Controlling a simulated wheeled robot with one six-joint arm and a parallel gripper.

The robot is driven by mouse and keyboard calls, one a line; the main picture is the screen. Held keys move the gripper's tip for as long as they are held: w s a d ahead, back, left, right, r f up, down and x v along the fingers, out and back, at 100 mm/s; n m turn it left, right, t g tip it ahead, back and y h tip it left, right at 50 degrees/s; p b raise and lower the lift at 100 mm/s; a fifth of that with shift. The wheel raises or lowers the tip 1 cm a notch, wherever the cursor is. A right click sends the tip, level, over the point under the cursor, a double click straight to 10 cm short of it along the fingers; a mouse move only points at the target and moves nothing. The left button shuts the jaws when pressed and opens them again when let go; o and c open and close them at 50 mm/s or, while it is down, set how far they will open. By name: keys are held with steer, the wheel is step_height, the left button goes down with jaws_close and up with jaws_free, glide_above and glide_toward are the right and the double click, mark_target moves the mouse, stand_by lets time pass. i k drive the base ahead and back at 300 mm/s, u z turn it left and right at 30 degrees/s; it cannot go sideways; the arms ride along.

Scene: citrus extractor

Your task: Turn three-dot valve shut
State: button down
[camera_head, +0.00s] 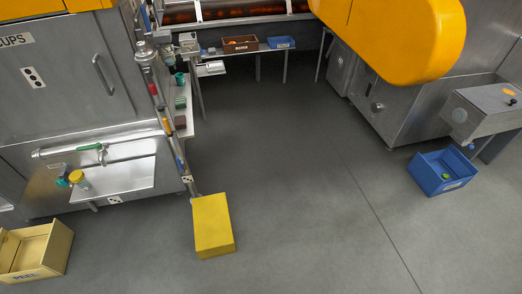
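A horizontal pipe (55,152) runs across the front of the left steel machine, with a green valve lever (90,147) lying roughly along it. My gripper is not in view.
A metal shelf (120,180) juts out below the pipe, bearing a yellow-topped item (77,178). A yellow block (212,225) stands on the floor at the upright pipe's foot. A PEEL crate (38,250) is lower left, a blue crate (440,172) right. The central floor is clear.

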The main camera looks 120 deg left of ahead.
mark_target(182, 171)
steer(key=u, duration=0.25)
steer(key=i, duration=0.3)
steer(key=z, duration=5.7)
steer(key=i, duration=1.1)
steer(key=z, duration=2.05)
